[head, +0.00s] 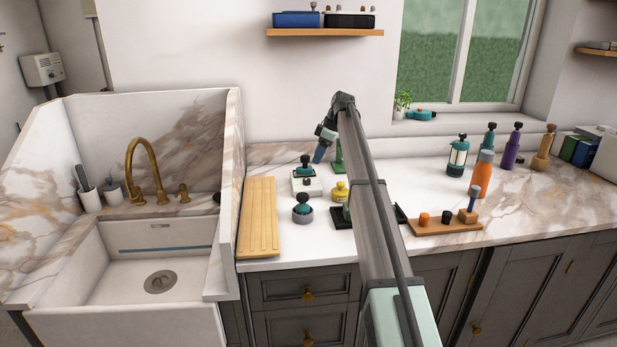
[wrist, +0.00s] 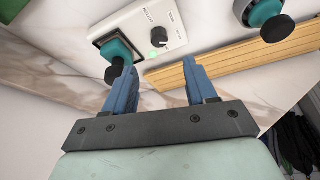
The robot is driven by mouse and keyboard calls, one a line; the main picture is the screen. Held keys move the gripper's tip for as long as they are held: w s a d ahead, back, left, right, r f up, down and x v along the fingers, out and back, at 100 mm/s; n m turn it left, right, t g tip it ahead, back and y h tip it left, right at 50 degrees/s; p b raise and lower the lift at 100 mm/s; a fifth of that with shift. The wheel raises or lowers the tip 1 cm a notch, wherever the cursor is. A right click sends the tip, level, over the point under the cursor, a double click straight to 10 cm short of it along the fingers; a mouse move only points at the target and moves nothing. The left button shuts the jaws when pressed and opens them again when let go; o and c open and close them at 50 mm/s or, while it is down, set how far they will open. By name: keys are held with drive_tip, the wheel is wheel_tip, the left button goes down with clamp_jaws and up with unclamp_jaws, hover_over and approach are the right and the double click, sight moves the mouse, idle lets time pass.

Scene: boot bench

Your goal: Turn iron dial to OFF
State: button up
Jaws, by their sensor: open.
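A white control box (wrist: 182,36) lies at the top of the wrist view, with a round black dial (wrist: 158,37) on its face. A small green spot shows beside the dial, and the printed lettering is too small to read. A teal and black tool (wrist: 118,52) stands on a dark pad at the box's left. In the head view the box (head: 307,187) is on the counter right of the wooden board. My gripper (wrist: 155,85) is open, with blue fingers apart and nothing between them. It is near the box; the dial appears beyond the fingertips, apart from them.
A wooden board (head: 259,215) lies beside the box. A teal-topped tool in a grey ring (head: 303,212) and a yellow bottle (head: 340,192) stand close by. A sink (head: 160,270) is at left. An orange bottle (head: 481,176) and a wooden holder (head: 440,227) stand at right.

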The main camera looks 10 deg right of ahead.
sight(307, 179)
drive_tip(key=x, duration=1)
drive_tip(key=shift+f, duration=0.15)
clamp_jaws()
